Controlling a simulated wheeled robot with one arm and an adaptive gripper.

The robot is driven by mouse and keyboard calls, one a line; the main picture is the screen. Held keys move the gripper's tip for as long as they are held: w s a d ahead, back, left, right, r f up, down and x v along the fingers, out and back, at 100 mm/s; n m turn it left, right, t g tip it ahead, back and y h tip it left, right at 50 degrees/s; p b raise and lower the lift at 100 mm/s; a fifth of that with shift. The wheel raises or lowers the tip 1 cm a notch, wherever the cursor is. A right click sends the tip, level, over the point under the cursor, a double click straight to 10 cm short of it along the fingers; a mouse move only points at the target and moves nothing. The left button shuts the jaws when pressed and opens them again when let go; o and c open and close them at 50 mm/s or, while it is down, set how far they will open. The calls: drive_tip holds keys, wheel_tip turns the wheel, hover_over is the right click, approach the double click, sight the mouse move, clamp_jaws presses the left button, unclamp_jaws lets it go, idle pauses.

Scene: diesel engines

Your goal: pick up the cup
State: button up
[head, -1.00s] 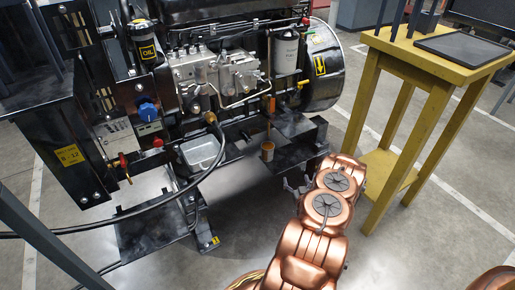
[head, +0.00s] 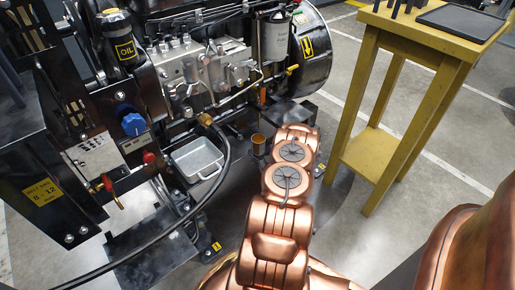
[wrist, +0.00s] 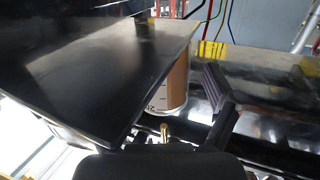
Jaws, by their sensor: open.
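The cup (head: 258,144) is a small orange-brown and white vessel. In the head view it stands low by the engine, just beyond my copper arm. In the wrist view the cup (wrist: 177,88) shows upright near the middle, its left side cut off by a large dark panel (wrist: 90,75). My gripper (wrist: 219,95) is open. Only its right dark finger shows clearly, to the right of the cup; the other finger seems hidden behind the panel. In the head view my arm hides the gripper. I cannot tell how far the gripper is from the cup.
A grey metal tray (head: 178,164) sits left of the cup, with a black hose (head: 215,180) curving past it. The black engine (head: 185,70) stands behind. A yellow table (head: 365,150) stands to the right, with bare floor in front of it.

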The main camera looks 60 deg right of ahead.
sight(260, 149)
drive_tip(key=shift+b+x, duration=0.45)
drive_tip(key=shift+x, duration=1.3)
drive_tip(key=shift+a, duration=0.1)
drive_tip(key=shift+c, duration=0.3)
drive_tip(key=c, duration=1.5)
drive_tip(key=shift+r, duration=0.25)
drive_tip(key=shift+r+p, duration=0.5)
drive_tip(key=shift+r, duration=0.1)
drive_tip(key=shift+v, duration=0.85)
drive_tip(key=shift+f+p+v, duration=0.15)
drive_tip(key=shift+p+v, duration=0.75)
drive_tip(key=shift+v, duration=1.75)
drive_tip(key=shift+f+p+v, duration=0.2)
drive_tip(key=shift+p+v, duration=0.7)
drive_tip(key=shift+v, duration=1.75)
drive_tip(key=shift+f+p+v, duration=0.15)
drive_tip(key=shift+p+v, duration=0.75)
drive_tip(key=shift+v, duration=1.75)
